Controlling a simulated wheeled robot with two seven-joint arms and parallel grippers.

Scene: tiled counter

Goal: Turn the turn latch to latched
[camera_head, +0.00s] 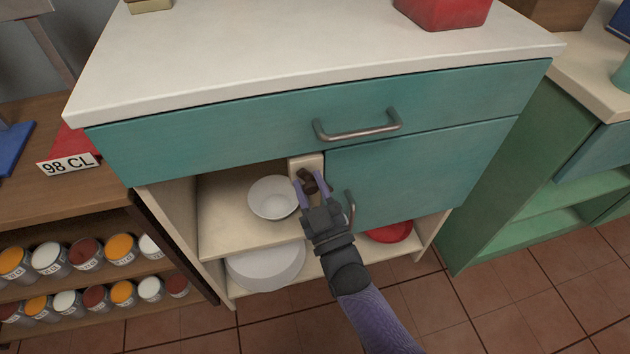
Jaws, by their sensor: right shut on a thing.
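The turn latch is a small dark brown knob (307,182) on a cream upright plate (306,163) at the left edge of the teal cabinet door (420,170). My right gripper (312,184) reaches up from below and is shut on the knob, with its purple fingers on either side of it. The fingers hide part of the knob, and I cannot tell its exact angle. My left gripper is not in view.
A teal drawer (230,125) with a metal handle (358,126) is just above. A white bowl (273,197) stands on the open shelf at left, with white plates (266,268) below. A door handle (350,207) is close to my right wrist.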

